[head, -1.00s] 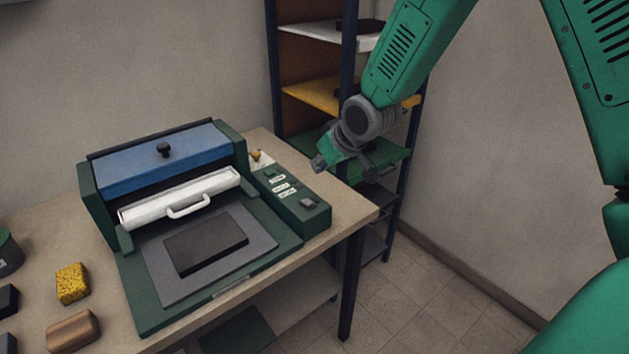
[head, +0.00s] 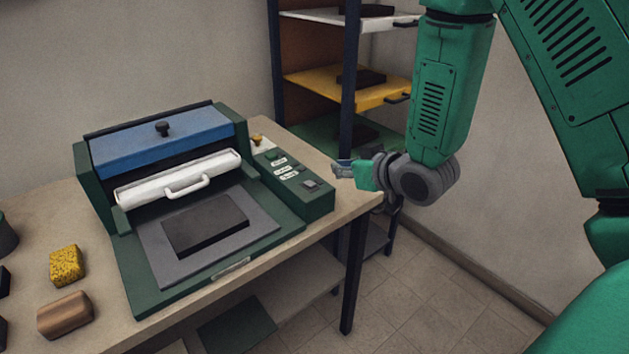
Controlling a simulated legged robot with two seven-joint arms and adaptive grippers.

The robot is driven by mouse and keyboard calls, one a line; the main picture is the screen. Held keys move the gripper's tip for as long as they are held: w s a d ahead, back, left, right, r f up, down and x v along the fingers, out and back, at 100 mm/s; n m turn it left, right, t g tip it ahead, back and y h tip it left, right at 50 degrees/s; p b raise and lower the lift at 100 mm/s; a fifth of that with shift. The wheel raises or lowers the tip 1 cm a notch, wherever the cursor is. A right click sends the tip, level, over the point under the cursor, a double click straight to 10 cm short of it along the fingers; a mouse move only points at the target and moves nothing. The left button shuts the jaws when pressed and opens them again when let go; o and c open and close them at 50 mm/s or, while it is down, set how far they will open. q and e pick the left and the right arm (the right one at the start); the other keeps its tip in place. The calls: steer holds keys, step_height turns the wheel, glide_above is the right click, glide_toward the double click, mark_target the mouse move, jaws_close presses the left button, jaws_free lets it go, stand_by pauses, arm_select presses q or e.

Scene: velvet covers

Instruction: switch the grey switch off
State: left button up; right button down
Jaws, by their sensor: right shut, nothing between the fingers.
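The grey switch (head: 310,185) is a small grey piece on the front end of the green control panel (head: 318,203), at the right side of the machine (head: 130,268). My right gripper (head: 336,169) is shut and empty. In the picture it is just right of and a little above the switch, apart from it, near the table's right edge. Whether the switch is on or off is too small to tell. My left gripper does not show.
A white roller bar with a handle (head: 187,189) and a dark block (head: 205,224) are on the machine. A yellow sponge (head: 66,265) and a brown block (head: 65,315) lie at left. A shelf rack (head: 348,100) stands behind my right arm. Floor at right is clear.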

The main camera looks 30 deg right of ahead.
glide_above(314, 186)
steer(key=f, duration=0.4)
steer(key=shift+w+a, duration=0.1)
steer(key=shift+w, duration=0.3)
steer(key=f, duration=0.2)
steer(key=shift+s+f, duration=0.25)
steer(key=shift+f, duration=0.05)
steer(key=shift+s+f, duration=0.1)
steer(key=shift+f, duration=0.6)
